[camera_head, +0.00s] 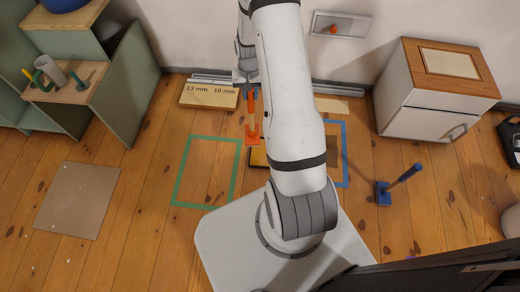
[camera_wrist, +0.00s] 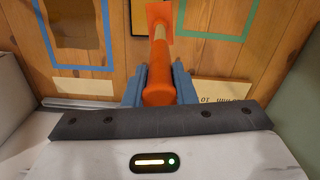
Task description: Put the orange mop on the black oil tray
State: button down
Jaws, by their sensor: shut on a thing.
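The orange mop (camera_head: 253,134) hangs from my gripper (camera_head: 246,88), its flat orange head low and its handle up between the fingers. In the wrist view, the orange handle (camera_wrist: 159,78) lies between the blue fingers of my gripper (camera_wrist: 158,88), which is shut on it. The square orange mop head (camera_wrist: 160,14) shows at the top of that view.
A green tape outline (camera_head: 178,187) lies left of the mop and a blue tape outline (camera_head: 345,160) right. A blue mop (camera_head: 383,192) stands at right. A cardboard sheet (camera_head: 77,200) lies at left. A white cabinet (camera_head: 425,110) and green shelves (camera_head: 130,85) flank the floor.

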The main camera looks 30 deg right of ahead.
aim_at(251, 115)
jog(key=s+d+f+m+b, duration=0.1)
jog(key=f, duration=0.5)
jog(key=s+d+f+m, duration=0.1)
jog(key=d+f, duration=0.1)
jog(key=f, duration=0.5)
jog(key=shift+s+d+f+b, duration=0.25)
jog(key=shift+s+d+b, duration=0.05)
jog(key=shift+s+b, duration=0.05)
jog(key=shift+f, duration=0.15)
jog(key=c, duration=1.2)
grip_release()
